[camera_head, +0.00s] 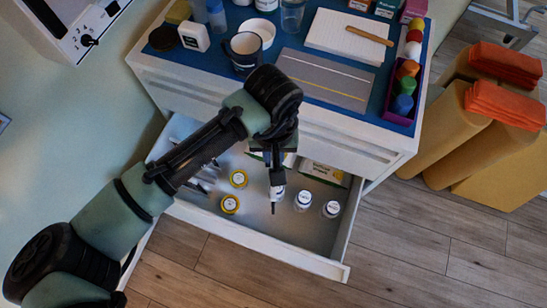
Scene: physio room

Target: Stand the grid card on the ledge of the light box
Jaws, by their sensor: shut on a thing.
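My gripper (274,190) points down over the open drawer (265,235), near its middle. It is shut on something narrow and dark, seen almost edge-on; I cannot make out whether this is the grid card. No grid pattern shows clearly anywhere in view. A white box with a black knob (75,25) at the top left, cut off by the picture edge, may be the light box. Its ledge cannot be made out.
The blue cabinet top (395,118) above carries a dark mug (244,50), a notepad (345,38) and several small items. Tan rolls (465,150) stand right.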

